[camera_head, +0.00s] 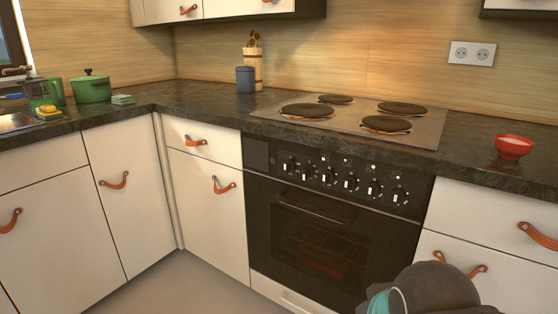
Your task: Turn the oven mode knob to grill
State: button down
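The black oven (318,245) is built in under the worktop, with its door shut. A row of several black knobs with white marks runs along its control panel (262,155). One knob (351,183) shows near the middle of the row and another knob (399,196) at the right end. The labels are too small to read, so I cannot tell which knob is the oven mode knob or where it points. A dark rounded part of my arm, with a teal band, shows at the bottom right. My gripper is not in view.
The hob (425,140) with several dark plates sits above the oven. A red bowl (514,147) stands on the worktop at right. White cabinets with leather pulls flank the oven. A horizontal oven door handle (315,211) sits below the knobs. Open floor (190,285) lies in front at left.

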aim_at(288, 166)
jog(key=z, duration=2.25)
jog(key=k, duration=0.4)
jog(key=u, duration=1.15)
